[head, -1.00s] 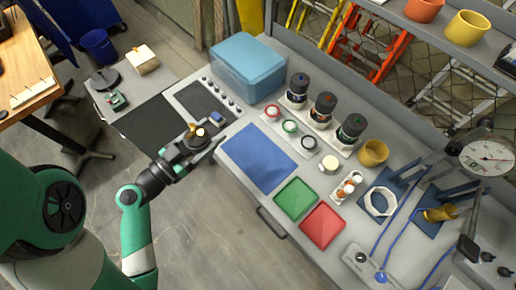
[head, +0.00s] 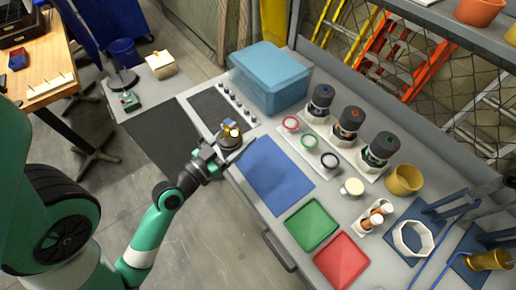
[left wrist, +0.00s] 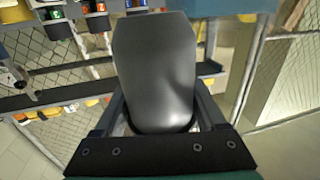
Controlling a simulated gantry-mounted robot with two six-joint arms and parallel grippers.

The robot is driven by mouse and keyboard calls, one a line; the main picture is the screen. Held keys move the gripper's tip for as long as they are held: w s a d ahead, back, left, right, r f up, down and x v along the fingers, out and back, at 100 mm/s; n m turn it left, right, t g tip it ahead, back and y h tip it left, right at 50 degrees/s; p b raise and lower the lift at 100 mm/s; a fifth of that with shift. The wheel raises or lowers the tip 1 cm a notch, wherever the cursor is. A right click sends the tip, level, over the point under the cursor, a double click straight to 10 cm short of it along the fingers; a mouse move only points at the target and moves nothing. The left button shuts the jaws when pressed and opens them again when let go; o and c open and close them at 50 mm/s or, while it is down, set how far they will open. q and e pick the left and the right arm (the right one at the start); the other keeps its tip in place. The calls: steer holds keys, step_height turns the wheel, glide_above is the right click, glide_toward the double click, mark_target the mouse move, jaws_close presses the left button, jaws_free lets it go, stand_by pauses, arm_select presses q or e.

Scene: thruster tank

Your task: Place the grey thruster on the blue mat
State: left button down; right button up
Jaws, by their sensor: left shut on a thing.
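The blue mat (head: 272,176) lies flat and bare on the bench, left of the green and red mats in the head view. My left gripper (head: 222,148) is shut on the grey thruster (head: 231,139), held beside the mat's upper left corner, near the bench's front edge. The thruster also shows in the left wrist view (left wrist: 155,70) as a smooth dark grey body between the fingers. Its lower end is hidden by the gripper. I cannot tell its exact height above the bench. My right gripper is not in view.
A black panel with knobs (head: 213,108) lies just behind the gripper. A blue box (head: 270,80) stands beyond it. Several dark bottles, rings and a yellow cup (head: 404,180) stand right of the mat. The green tray (head: 311,224) and red tray (head: 342,261) lie nearer.

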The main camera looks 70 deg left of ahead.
arm_select(q)
steer(key=w+f+b, duration=0.1)
steer(key=w+f, duration=0.1)
steer(key=f, duration=0.1)
steer(key=w+a+f+b, duration=0.1)
steer(key=w+f, duration=0.1)
steer(key=f, duration=0.1)
steer(key=w+f+b, duration=0.1)
steer(key=w+f, duration=0.1)
steer(key=f, duration=0.2)
steer(key=shift+w+a+b, duration=0.15)
steer(key=shift+b, duration=0.2)
steer(key=shift+r, duration=0.2)
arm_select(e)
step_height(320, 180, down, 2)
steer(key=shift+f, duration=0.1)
